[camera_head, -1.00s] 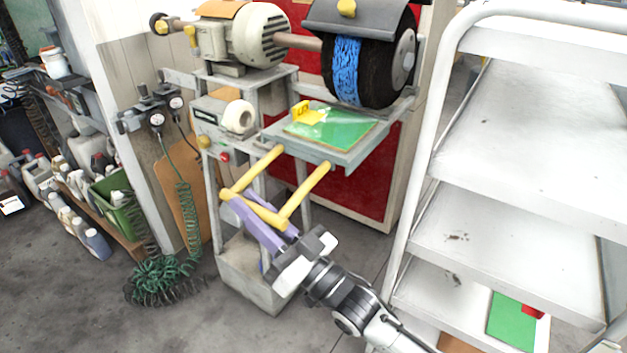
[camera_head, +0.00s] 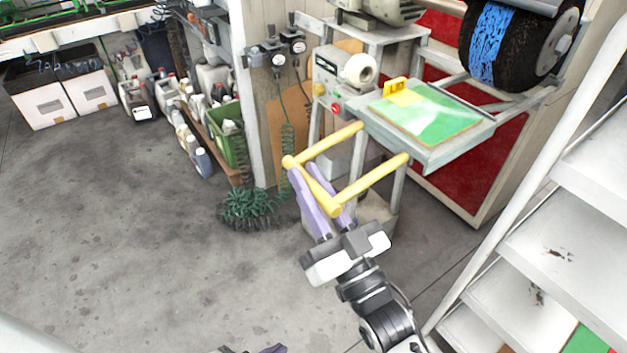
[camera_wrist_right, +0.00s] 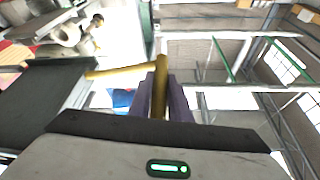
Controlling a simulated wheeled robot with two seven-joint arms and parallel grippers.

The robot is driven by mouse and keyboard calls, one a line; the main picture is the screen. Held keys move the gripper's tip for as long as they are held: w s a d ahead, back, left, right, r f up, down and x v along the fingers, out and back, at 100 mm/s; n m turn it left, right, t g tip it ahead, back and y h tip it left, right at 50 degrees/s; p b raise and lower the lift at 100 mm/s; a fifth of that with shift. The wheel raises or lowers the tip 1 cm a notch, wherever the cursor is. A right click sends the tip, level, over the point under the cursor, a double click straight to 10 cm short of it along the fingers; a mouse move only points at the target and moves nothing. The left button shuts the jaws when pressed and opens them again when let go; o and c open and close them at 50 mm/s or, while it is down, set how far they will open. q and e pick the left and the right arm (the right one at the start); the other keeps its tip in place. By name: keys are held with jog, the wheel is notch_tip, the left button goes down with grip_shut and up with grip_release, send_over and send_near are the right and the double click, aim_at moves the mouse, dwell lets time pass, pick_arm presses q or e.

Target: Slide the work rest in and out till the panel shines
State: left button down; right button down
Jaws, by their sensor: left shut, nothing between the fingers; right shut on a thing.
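The work rest (camera_head: 435,153) is a grey tray on rails with a yellow U-shaped handle (camera_head: 372,184) at its front. The panel (camera_head: 440,118) lies flat on it, green with a pale streaky patch across the middle and a yellow tag at its back left. My right gripper (camera_head: 308,182) is shut on the handle's crossbar, its purple fingers on either side. The yellow handle also shows between the fingers in the right wrist view (camera_wrist_right: 160,82). My left gripper (camera_head: 255,349) barely shows at the bottom edge, shut and empty, away from the work rest.
The buffing wheel (camera_head: 505,45), black with a blue band, stands behind and above the work rest. A coiled green hose (camera_head: 250,205) and bottles stand at the left. The floor (camera_head: 130,250) at the left is clear.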

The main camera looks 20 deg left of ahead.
jog(key=c, duration=1.6)
grip_release()
jog(key=shift+c, duration=0.2)
jog(key=b+v, duration=0.1)
jog(key=v, duration=0.9)
jog(key=shift+s+d+f, duration=0.1)
jog(key=shift+d, duration=0.1)
